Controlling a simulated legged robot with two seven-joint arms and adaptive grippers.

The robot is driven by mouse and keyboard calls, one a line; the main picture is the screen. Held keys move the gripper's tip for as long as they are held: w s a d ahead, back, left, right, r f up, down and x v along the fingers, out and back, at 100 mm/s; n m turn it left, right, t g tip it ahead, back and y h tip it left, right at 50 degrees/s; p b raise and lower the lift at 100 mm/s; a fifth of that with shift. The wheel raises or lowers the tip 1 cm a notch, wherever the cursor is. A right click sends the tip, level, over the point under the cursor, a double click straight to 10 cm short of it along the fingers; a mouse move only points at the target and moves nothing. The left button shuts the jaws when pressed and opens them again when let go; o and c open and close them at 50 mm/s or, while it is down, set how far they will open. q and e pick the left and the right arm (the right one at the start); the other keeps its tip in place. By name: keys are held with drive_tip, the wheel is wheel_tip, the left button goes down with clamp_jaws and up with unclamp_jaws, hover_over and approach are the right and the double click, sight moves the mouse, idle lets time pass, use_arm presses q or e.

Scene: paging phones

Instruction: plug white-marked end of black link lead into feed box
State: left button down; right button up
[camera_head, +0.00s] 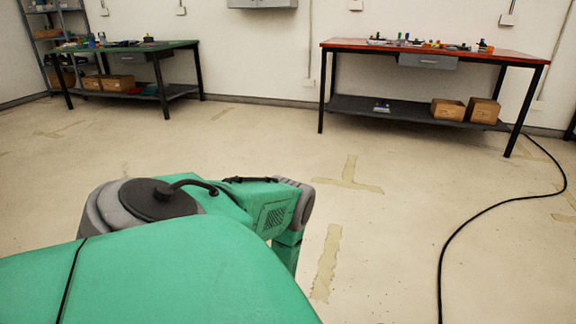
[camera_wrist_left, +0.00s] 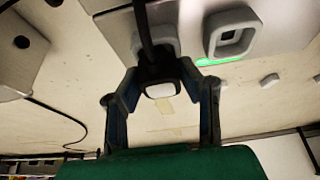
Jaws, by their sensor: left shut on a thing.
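In the left wrist view my left gripper (camera_wrist_left: 160,80) is shut on a black plug at the end of a black lead (camera_wrist_left: 144,25). A pale, whitish square face (camera_wrist_left: 160,90) shows on the plug, between the two fingers. The lead runs up from the plug to the top of the picture. Just beyond the fingers is a grey box (camera_wrist_left: 185,17) with a raised square grey socket (camera_wrist_left: 232,34) and a green lit strip. I cannot tell from its look whether it is the feed box. The plug is beside the raised socket; the fingers hide whether it touches the box. My right gripper is not in view.
Another pale box (camera_wrist_left: 20,55) with a dark round hole is at the left of the wrist view. In the head view a green bench (camera_head: 130,47) and a red bench (camera_head: 430,50) stand along the wall. A black cable (camera_head: 480,213) lies on the floor at right; the middle floor is clear.

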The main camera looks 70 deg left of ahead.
use_arm(q)
drive_tip(key=shift+f+b, duration=0.3)
drive_tip(key=shift+b, duration=0.05)
drive_tip(key=c, duration=1)
unclamp_jaws()
drive_tip(key=shift+c, duration=0.2)
drive_tip(key=v, duration=1.2)
